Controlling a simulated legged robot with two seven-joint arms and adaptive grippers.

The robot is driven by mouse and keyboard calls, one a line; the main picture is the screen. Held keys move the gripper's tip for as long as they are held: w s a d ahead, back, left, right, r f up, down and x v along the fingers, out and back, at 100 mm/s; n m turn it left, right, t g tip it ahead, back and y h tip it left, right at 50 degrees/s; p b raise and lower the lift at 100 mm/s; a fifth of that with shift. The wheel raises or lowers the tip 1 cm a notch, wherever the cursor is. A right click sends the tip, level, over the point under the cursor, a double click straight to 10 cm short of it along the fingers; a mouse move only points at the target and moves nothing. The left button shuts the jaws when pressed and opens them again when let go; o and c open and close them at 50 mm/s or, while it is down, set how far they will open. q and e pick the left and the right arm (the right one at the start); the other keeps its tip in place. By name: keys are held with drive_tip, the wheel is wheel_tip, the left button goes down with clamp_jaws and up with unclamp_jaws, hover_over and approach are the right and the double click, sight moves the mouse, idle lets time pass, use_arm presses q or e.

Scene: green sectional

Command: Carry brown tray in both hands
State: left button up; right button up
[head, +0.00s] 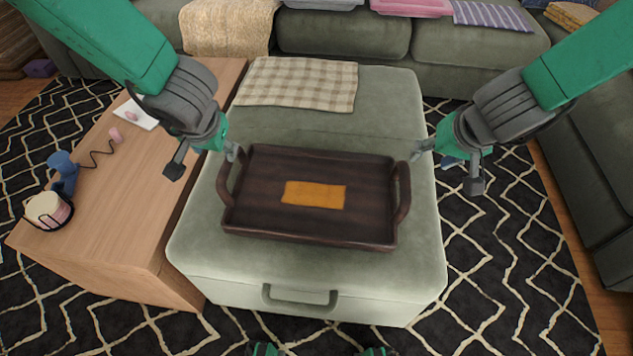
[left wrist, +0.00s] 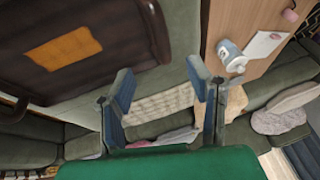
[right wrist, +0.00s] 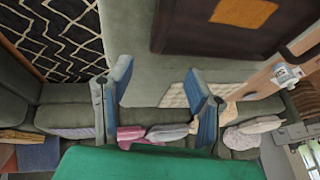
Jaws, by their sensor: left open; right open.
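The dark brown tray (head: 270,220) lies flat on the green ottoman, its looped handles at left (head: 226,186) and right (head: 403,193). An orange cloth (head: 314,194) lies in it. My left gripper (head: 205,160) is open at the tray's left side, one finger close to the back end of the left handle. In the left wrist view, that handle (left wrist: 157,32) lies beyond the gap between the fingertips (left wrist: 158,75). My right gripper (head: 447,165) is open at the right, one finger near the right handle's back end. Contact cannot be told. Nothing shows between either pair of fingers.
The ottoman (head: 300,270) has a checkered cloth (head: 300,82) at its back. Green sofas border the back and right. Patterned rug (head: 510,270) is clear at right.

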sight(224, 168)
use_arm(q)
drive_tip(key=shift+s+a, duration=0.15)
use_arm(e)
drive_tip(key=shift+s+a+r, duration=0.1)
drive_tip(key=shift+s+a, duration=0.05)
use_arm(q)
drive_tip(key=x, duration=1.3)
drive_tip(key=shift+w+f, duration=0.25)
drive_tip(key=shift+f, duration=0.1)
use_arm(e)
drive_tip(key=x, duration=1.4)
drive_tip(key=shift+d, duration=0.2)
use_arm(q)
clamp_jaws()
use_arm(e)
clamp_jaws()
